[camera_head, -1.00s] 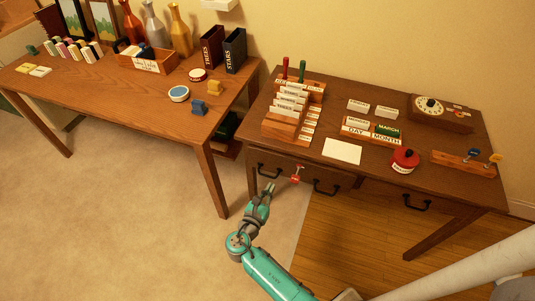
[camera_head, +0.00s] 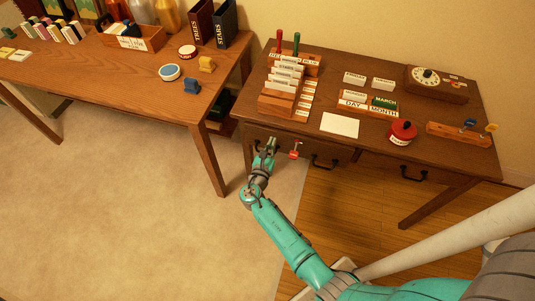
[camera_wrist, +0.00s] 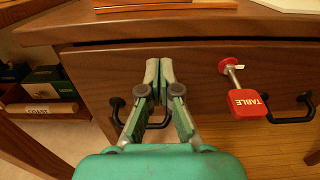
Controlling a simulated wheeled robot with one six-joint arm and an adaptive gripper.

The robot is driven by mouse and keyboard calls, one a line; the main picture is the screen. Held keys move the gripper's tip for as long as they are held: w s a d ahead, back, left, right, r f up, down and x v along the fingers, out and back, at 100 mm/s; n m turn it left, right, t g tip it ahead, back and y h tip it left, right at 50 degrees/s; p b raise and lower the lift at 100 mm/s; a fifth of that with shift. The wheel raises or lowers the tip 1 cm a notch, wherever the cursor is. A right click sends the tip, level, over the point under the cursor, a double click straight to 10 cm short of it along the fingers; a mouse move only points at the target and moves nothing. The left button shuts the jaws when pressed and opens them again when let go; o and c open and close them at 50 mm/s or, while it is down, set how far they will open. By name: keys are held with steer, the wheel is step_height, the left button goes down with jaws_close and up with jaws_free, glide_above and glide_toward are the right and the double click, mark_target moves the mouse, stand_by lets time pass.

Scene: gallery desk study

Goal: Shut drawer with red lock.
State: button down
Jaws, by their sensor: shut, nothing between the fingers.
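The drawer (camera_head: 327,153) with the red lock is in the front of the right desk. It fills the middle of the wrist view as a brown front (camera_wrist: 205,85), with a dark strip above its top edge; I cannot tell how far out it stands. My gripper (camera_head: 269,146) is shut and empty at the left part of the drawer front. In the wrist view its fingertips (camera_wrist: 159,70) overlap the front, and its fingers partly hide the left handle (camera_wrist: 118,108).
The desk top (camera_head: 340,95) overhangs the drawer and holds a card rack, a red pot (camera_head: 402,131) and a dial box (camera_head: 436,84). Another handle (camera_head: 414,173) is at the right. A second table (camera_head: 130,75) stands left. The floor in front is clear.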

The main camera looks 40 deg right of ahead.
mark_target(275, 133)
steer(key=shift+x, duration=1.25)
steer(key=x, duration=0.4)
steer(key=shift+w+d, duration=0.15)
steer(key=shift+d, duration=0.1)
steer(key=shift+r, duration=0.1)
